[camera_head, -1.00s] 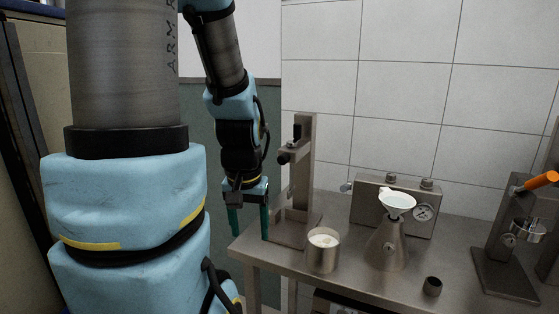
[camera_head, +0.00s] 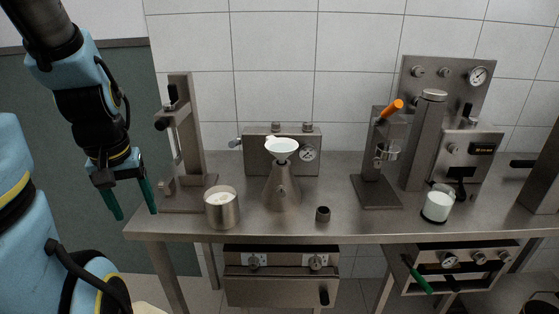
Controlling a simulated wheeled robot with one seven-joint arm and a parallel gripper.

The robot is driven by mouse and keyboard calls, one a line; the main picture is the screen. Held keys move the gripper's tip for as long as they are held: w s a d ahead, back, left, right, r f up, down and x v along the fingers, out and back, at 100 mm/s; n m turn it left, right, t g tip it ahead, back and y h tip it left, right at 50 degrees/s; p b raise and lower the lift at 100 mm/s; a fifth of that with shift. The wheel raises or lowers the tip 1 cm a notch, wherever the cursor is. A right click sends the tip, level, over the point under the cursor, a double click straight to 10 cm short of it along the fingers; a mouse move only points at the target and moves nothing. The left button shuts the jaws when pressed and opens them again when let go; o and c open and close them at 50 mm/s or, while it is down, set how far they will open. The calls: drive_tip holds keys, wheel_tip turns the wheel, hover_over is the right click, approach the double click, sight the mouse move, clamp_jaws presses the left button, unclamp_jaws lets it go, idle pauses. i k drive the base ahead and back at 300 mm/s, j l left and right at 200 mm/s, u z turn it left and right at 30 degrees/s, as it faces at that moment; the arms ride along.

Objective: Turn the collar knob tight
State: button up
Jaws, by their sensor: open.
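My gripper (camera_head: 135,205) is open and empty, its two green fingers pointing down at the left, beside the table's left end. To its right stands a grey metal column stand (camera_head: 190,130) with a small dark knob (camera_head: 161,124) on the left side of its clamp. A second stand (camera_head: 378,190) has an orange handle (camera_head: 392,109) and a ring clamp (camera_head: 387,152) on its front. The frames do not show clearly which knob is the collar knob. My gripper is apart from both stands and touches nothing visible.
A gauge box (camera_head: 255,150) is behind. The front strip is mostly clear.

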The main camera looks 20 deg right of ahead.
sight(281, 191)
drive_tip(key=k+l+u, duration=0.1)
drive_tip(key=k+u, duration=0.6)
drive_tip(key=k+j+u, duration=0.15)
drive_tip(key=k+u, duration=0.2)
drive_tip(key=k, duration=0.1)
